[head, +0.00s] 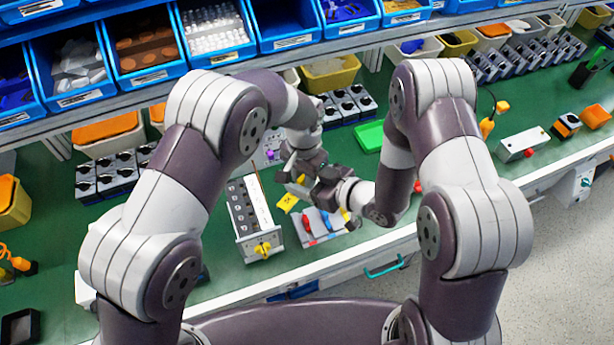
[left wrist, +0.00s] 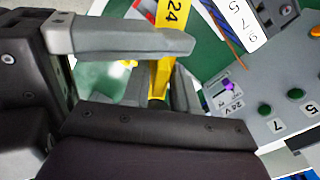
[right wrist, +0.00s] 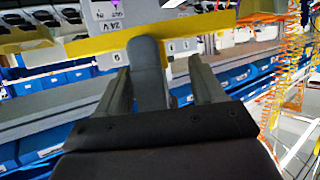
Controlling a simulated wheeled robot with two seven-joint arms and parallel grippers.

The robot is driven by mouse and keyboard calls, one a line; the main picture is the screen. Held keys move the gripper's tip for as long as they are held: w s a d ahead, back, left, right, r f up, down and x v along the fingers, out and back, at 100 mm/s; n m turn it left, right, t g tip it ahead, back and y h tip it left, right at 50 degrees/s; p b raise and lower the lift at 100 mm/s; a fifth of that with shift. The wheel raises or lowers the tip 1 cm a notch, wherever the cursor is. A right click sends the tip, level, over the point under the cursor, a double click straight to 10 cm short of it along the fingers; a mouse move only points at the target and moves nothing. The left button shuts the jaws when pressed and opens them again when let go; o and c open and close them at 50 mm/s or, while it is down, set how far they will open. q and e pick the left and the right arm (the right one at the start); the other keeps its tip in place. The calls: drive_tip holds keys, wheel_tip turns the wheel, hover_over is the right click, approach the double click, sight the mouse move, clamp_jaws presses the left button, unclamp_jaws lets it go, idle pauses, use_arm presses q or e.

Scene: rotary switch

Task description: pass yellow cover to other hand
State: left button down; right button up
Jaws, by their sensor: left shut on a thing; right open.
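In the right wrist view the cover (right wrist: 200,22) crosses beyond the fingertips of my right gripper (right wrist: 160,70), which is open. A grey finger-like part stands between those fingertips and meets the cover. The head view shows both grippers close together; their fingertips are partly hidden.
A grey switch box (head: 245,215) with a row of knobs and a yellow front knob stands left of the cover. A tray (head: 322,226) with red and blue tools lies just below it. A green tray (head: 369,136) and rows of switches stand behind. Blue bins (head: 142,43) line the back.

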drive_tip(key=c, duration=1.1)
drive_tip(key=shift+o, duration=0.5)
drive_tip(key=shift+s+a, duration=0.1)
drive_tip(key=shift+o, duration=0.4)
drive_tip(key=o, duration=0.9)
